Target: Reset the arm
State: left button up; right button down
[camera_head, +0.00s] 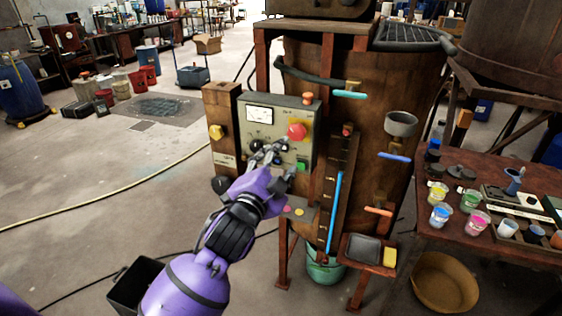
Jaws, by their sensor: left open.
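My left arm, purple with black joints, reaches up from the bottom of the head view. My left gripper (270,158) is open and empty in front of the lower part of the grey control panel (312,122). The panel carries a dial gauge (259,115), a red knob (297,131), a black knob (256,145) and a green button (302,163). The fingers cover part of the panel, and I cannot tell whether they touch it. My right gripper is not in view.
A rusty brown vat (375,100) stands behind the panel, with coloured handles and a blue level strip (335,210). A table (440,240) with paint cups stands at right. A black bin (130,290) is at lower left. A yellow hose (110,188) crosses the open floor.

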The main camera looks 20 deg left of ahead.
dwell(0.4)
pick_arm(q)
jog(key=s+f+n+g, duration=0.2)
jog(key=s+f+n, duration=0.25)
jog(key=f, duration=0.85)
jog(key=s+f+n+g, duration=0.25)
jog(key=s+f, duration=0.35)
jog(key=f, duration=0.7)
jog(key=s+f+n+g, duration=0.1)
jog(key=s+f+g, duration=0.1)
jog(key=s+f, duration=0.6)
jog(key=s+f+n+g, duration=0.2)
jog(key=s+f, duration=0.6)
jog(key=s, duration=0.6)
jog(key=shift+d+n, duration=0.3)
jog(key=shift+d, duration=0.05)
jog(key=shift+g, duration=0.25)
